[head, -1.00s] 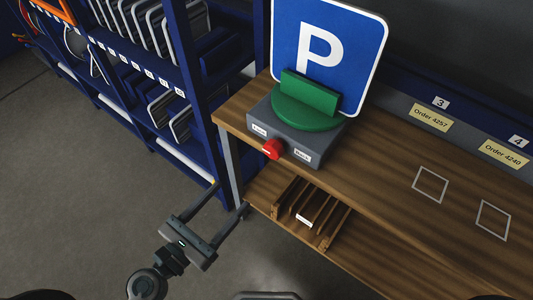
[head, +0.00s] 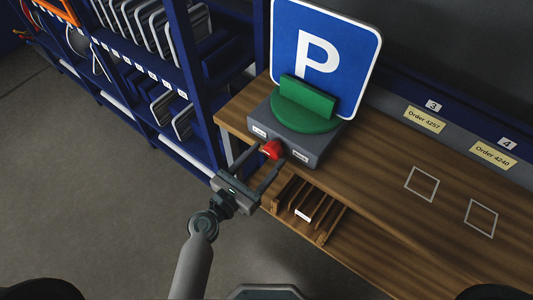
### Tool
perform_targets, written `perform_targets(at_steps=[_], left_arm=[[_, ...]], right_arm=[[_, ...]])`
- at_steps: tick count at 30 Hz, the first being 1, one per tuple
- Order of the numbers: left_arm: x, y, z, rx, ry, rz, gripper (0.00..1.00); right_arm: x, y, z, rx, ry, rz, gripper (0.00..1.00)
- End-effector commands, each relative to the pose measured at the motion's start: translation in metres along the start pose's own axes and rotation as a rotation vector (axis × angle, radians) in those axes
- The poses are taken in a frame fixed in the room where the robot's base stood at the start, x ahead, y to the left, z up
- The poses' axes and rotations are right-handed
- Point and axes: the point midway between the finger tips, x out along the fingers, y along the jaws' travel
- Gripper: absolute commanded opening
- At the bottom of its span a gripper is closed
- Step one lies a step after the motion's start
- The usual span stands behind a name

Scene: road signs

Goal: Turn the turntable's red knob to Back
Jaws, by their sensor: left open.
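The turntable is a grey box (head: 325,150) with a green disc and green holder (head: 303,98) on top, at the left end of a wooden bench. A blue sign with a white P (head: 345,62) stands upright at the holder. The red knob (head: 271,149) is on the box's front face, between two small white labels whose text is too small to read surely. My left gripper (head: 264,157) is open and empty, its two fingers pointing at the knob from the front, close to it. I cannot tell whether they touch it. My right gripper is not in view.
A blue rack (head: 188,60) with signs stands at the left. A wooden slotted holder (head: 322,232) sits on the shelf below the bench top. The bench top (head: 375,160) is clear to the right, with two outlined squares and order labels.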

Motion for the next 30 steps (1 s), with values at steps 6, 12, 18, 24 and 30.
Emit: perform_targets(at_steps=[6,12,18,24,30], left_arm=[[0.0093,-0.0002,0.0002,0.0,0.0,0.0,0.59],[0.0094,-0.0002,0.0001,0.001,0.0,0.0,0.59],[0.0092,-0.0002,0.0002,0.001,0.0,0.0,0.23],[0.0091,-0.0001,0.0002,0.004,0.0,0.0,0.19],[0.009,-0.0004,-0.0001,0.034,0.0,-0.001,0.19]], right_arm=[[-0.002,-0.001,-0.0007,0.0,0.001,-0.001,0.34],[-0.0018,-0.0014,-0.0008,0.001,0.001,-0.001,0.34],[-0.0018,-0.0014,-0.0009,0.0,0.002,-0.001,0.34],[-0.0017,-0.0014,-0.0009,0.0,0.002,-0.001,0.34],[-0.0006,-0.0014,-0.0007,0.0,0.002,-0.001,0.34]])
